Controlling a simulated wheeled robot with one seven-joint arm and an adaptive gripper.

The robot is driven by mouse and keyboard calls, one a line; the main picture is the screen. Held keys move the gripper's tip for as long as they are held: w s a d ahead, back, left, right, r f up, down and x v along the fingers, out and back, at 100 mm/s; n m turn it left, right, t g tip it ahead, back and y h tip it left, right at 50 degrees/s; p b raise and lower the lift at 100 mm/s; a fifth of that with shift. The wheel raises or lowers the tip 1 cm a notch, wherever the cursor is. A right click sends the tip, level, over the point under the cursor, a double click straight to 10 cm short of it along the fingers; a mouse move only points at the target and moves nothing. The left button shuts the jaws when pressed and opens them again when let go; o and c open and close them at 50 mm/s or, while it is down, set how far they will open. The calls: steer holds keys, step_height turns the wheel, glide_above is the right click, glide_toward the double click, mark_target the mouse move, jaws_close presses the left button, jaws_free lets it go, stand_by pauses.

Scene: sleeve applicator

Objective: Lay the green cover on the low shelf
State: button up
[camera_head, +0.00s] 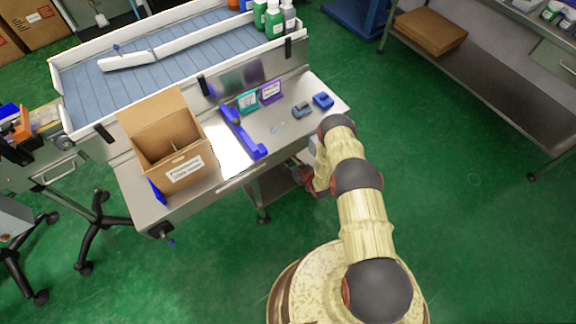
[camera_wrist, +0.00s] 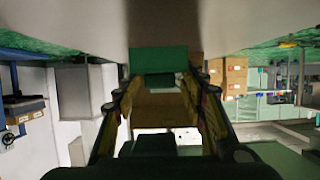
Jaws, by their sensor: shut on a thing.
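My gripper (camera_wrist: 160,82) is shut on the green cover (camera_wrist: 160,59), which shows as a flat green block between the fingertips in the wrist view. A pale grey surface (camera_wrist: 90,25) spans the top of that view, close to the cover; I cannot tell whether they touch. In the head view my gripper (camera_head: 304,177) is low beside the front right of the steel table, partly hidden by my arm. The cover cannot be made out there. The low shelf (camera_head: 272,188) shows under the table, mostly hidden by the tabletop.
The steel table (camera_head: 290,125) carries an open cardboard box (camera_head: 170,150), a blue bracket (camera_head: 240,135), upright teal (camera_head: 247,101) and purple (camera_head: 271,91) cards, and small blue devices (camera_head: 323,100). A conveyor (camera_head: 170,65) stands behind. Green floor (camera_head: 470,200) is clear at right.

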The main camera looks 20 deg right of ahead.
mark_target(288, 163)
steer(key=shift+w+d+f, duration=0.1)
steer(key=shift+w+f, duration=0.2)
steer(key=shift+f, duration=0.1)
steer(key=f+b, duration=0.2)
steer(key=f, duration=0.1)
steer(key=shift+w+d+f, duration=0.1)
steer(key=shift+w+f, duration=0.1)
steer(key=shift+f, duration=0.05)
steer(key=shift+r, duration=0.1)
steer(key=o, duration=1.1)
steer(key=shift+o, duration=0.2)
